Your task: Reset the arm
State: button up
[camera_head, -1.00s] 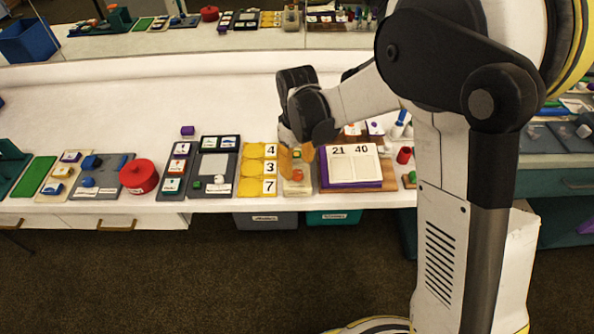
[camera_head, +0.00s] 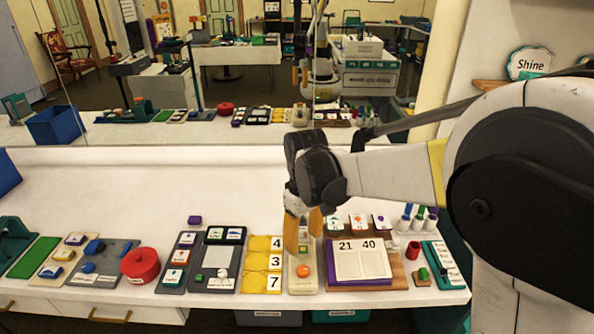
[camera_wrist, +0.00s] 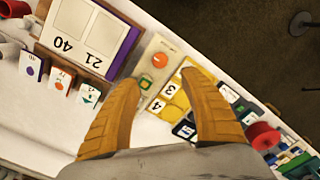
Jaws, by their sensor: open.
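My gripper (camera_head: 303,231) hangs above the white table (camera_head: 120,170), over the back of a small beige board (camera_head: 302,289) with an orange round knob and a green square. In the wrist view its two orange fingers (camera_wrist: 168,108) are spread wide apart with nothing held between them. The same beige board (camera_wrist: 158,62) lies beyond the fingertips there. My arm reaches in from the right and hides part of the table's back right area.
Left of the board are yellow number cards (camera_head: 262,265), dark trays (camera_head: 216,259) and a red pot (camera_head: 140,265). Right of it are a purple-edged board reading 21 40 (camera_head: 358,262) and a red cup (camera_head: 413,250). A mirror stands behind; the table's back left is clear.

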jog(key=s+d+r+m+t, duration=0.3)
jog(key=s+d+r+m, duration=0.1)
jog(key=s+d, duration=0.3)
jog(key=s+d+r+m+t, duration=0.4)
jog(key=s+d, duration=0.4)
jog(key=s, duration=0.2)
jog(key=shift+s+d+m, duration=0.3)
jog(key=shift+s, duration=0.1)
jog(key=shift+r, duration=0.1)
dwell(0.5)
